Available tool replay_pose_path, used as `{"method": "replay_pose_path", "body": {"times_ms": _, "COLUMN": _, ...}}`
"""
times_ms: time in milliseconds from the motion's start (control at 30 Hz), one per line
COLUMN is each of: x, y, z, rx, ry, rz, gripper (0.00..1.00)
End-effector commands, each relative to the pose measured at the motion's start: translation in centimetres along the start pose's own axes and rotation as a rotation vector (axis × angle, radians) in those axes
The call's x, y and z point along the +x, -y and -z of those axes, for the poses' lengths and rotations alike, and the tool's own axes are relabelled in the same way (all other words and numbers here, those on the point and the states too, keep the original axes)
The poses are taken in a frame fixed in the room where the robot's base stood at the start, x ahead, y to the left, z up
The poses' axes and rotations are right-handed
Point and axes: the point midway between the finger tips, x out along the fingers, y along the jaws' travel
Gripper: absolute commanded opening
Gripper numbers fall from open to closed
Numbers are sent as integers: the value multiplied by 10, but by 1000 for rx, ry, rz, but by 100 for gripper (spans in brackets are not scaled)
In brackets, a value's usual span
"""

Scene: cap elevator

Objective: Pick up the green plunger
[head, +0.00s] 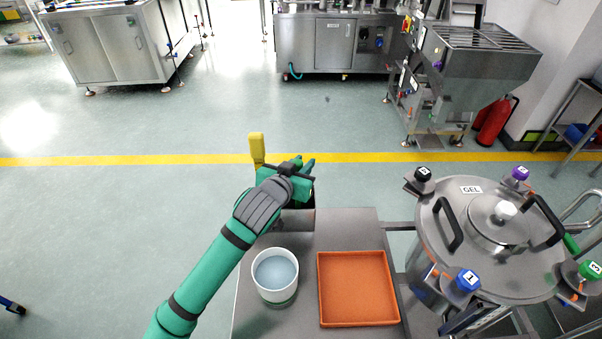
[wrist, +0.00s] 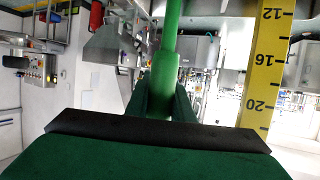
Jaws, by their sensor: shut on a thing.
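The green plunger (wrist: 165,75) shows in the wrist view as a smooth green rod running up from between the fingers to the top edge. My gripper (wrist: 160,103) is shut on it, with one dark green finger on each side of the rod. In the head view my gripper (head: 303,166) is above the far end of the grey table (head: 300,236). There the plunger cannot be told apart from the green hand, and its lower end is hidden.
A yellow ruler-marked piece (wrist: 267,65) stands beside the hand; it also shows in the head view (head: 257,148). A white cup (head: 275,290) and orange tray (head: 357,288) are on the table. A steel vessel (head: 480,275) with coloured knobs stands right. Open floor lies beyond.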

Motion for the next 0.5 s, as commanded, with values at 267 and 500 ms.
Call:
{"method": "replay_pose_path", "body": {"times_ms": 267, "x": -9, "y": 0, "z": 25, "rx": 4, "ry": -3, "rz": 0, "gripper": 0}}
{"method": "replay_pose_path", "body": {"times_ms": 500, "x": -22, "y": 0, "z": 61, "rx": 6, "ry": -2, "rz": 1, "gripper": 0}}
